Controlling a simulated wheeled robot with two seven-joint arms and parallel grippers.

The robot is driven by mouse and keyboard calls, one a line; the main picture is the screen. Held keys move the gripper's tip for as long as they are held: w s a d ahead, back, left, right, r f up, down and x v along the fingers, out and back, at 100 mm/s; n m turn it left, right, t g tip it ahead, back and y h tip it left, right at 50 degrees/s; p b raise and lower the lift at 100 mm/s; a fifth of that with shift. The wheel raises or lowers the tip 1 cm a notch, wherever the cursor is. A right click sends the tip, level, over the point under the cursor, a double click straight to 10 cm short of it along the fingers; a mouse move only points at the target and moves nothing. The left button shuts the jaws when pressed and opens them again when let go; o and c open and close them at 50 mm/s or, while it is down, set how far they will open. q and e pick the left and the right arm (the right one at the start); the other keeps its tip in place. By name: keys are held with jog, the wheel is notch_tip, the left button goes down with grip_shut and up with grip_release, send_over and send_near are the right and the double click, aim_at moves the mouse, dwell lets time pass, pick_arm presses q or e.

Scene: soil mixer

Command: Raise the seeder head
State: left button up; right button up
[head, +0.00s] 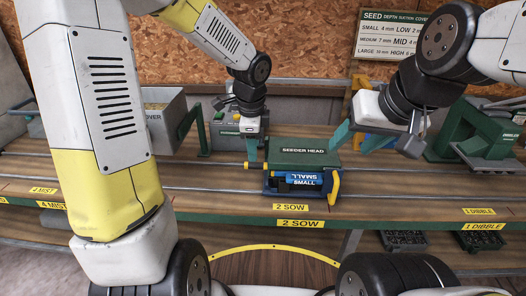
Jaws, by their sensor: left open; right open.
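The seeder head (303,151) is a green labelled block at station 2 SOW on the bench. A blue drum (304,180) marked SMALL sits in its front. A yellow lever (334,188) stands at its right side and a yellow knob (257,166) sticks out at its left. My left gripper (252,150) is open at the block's back left corner; its fingers partly overlap in view. My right gripper (373,140) is open above and behind the block's right end, its left teal finger near the block's edge. I cannot tell whether either touches it.
A grey COVER bin (158,112) stands left, a green dibbler unit (478,135) right. A settings sign (408,33) hangs behind. Rails run along the bench (215,185). Black trays (403,240) lie below at right. The bench is clear left of the head.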

aim_at(254, 163)
pick_arm(q)
jog(key=f, duration=0.3)
jog(key=w+f, duration=0.1)
jog(key=f, duration=0.2)
jog(key=shift+w+f, duration=0.1)
jog(key=shift+f, duration=0.1)
grip_shut()
jog(key=shift+r, duration=0.1)
dwell(1.1)
